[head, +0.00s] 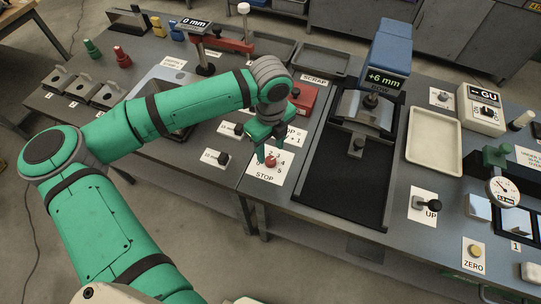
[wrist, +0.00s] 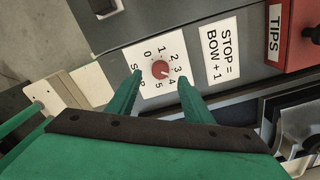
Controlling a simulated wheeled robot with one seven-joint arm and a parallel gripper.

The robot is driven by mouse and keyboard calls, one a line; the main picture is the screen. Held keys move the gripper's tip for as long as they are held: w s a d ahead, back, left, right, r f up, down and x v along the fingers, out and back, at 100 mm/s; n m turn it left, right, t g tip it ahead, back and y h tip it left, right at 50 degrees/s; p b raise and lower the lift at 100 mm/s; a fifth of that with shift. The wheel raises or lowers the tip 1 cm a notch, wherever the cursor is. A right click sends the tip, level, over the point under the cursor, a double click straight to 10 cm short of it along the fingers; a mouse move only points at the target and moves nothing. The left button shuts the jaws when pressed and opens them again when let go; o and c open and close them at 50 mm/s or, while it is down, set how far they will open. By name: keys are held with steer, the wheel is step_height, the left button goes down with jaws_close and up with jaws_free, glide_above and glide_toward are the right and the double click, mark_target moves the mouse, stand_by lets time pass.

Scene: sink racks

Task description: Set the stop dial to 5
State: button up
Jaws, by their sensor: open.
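The stop dial is a small red knob (wrist: 160,69) on a white card (wrist: 139,58) printed with the numbers 0 to 5 around it and the word STOP. It also shows in the head view (head: 271,161) near the bench's front edge. A pale mark on the knob seems to point toward the 3–4 side, but it is too small to be sure. My gripper (wrist: 160,77) is open, with one finger on each side of the knob. It points down over the card, apparently without gripping the knob. In the head view my gripper (head: 271,147) partly covers the card's upper part.
A card reading "STOP = BOW + 1" (wrist: 221,52) lies beside the dial card. A red box marked TIPS (wrist: 298,35) stands close by. A display reading +6 mm (head: 384,79) stands over the black-bedded fixture (head: 345,185) to the right.

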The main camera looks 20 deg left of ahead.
mark_target(270, 160)
steer(key=shift+f, duration=2.5)
steer(key=c, duration=1.1)
